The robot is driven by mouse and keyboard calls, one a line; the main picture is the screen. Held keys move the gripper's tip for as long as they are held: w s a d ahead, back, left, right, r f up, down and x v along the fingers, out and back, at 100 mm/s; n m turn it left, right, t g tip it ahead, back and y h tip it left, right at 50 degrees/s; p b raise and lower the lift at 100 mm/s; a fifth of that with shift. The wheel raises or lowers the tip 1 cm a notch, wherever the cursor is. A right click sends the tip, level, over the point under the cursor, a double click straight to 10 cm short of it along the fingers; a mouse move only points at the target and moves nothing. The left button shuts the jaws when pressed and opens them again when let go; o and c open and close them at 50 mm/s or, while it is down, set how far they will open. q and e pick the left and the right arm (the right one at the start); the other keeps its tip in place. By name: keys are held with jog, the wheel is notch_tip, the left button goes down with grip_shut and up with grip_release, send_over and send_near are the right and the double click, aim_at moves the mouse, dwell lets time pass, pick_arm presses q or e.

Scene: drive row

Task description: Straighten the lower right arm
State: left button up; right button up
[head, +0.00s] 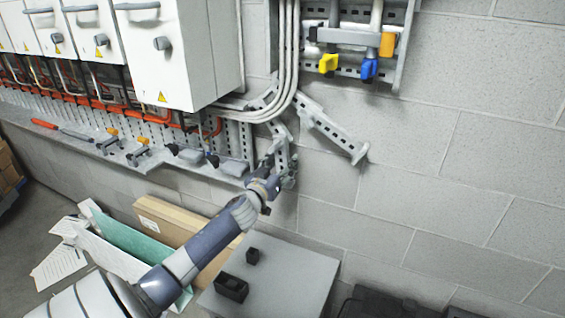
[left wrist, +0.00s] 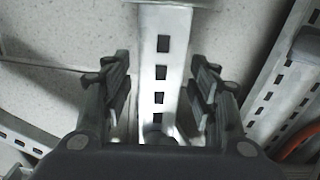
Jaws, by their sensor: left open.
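My left gripper (head: 272,178) is in the middle of the head view, at the lower end of a grey slotted metal arm (head: 281,150) that hangs nearly straight down by the wall. A second grey slotted arm (head: 334,130) slants down to the right across the wall, apart from my gripper. In the left wrist view, my open gripper (left wrist: 158,85) has a slotted metal arm (left wrist: 161,45) between its two fingers. Gaps show on both sides of it. The lower end of this arm is hidden behind the gripper body. My right gripper is not in view.
White electrical cabinets (head: 180,50) and grey conduits (head: 288,50) are above. A bracket with yellow and blue valve handles (head: 369,68) is at the upper right. Below are a grey box (head: 290,268) and leaning boards (head: 180,225). The block wall at right is bare.

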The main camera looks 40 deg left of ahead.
pick_arm(q)
jog(key=shift+w+a, duration=0.1)
jog(key=shift+w, duration=0.15)
grip_shut()
jog(key=d+n+p, duration=0.1)
jog(key=r+n+p, duration=0.1)
jog(key=n, duration=0.1)
jog(key=d+n+p, duration=0.1)
jog(key=shift+w+d+r+n+p, duration=0.15)
jog(key=shift+w+d+n+p, duration=0.2)
jog(key=shift+w+n, duration=0.05)
jog(key=shift+w+d+r+n+p, duration=0.2)
jog(key=shift+d+n+p, duration=0.2)
jog(key=shift+n+p, duration=0.4)
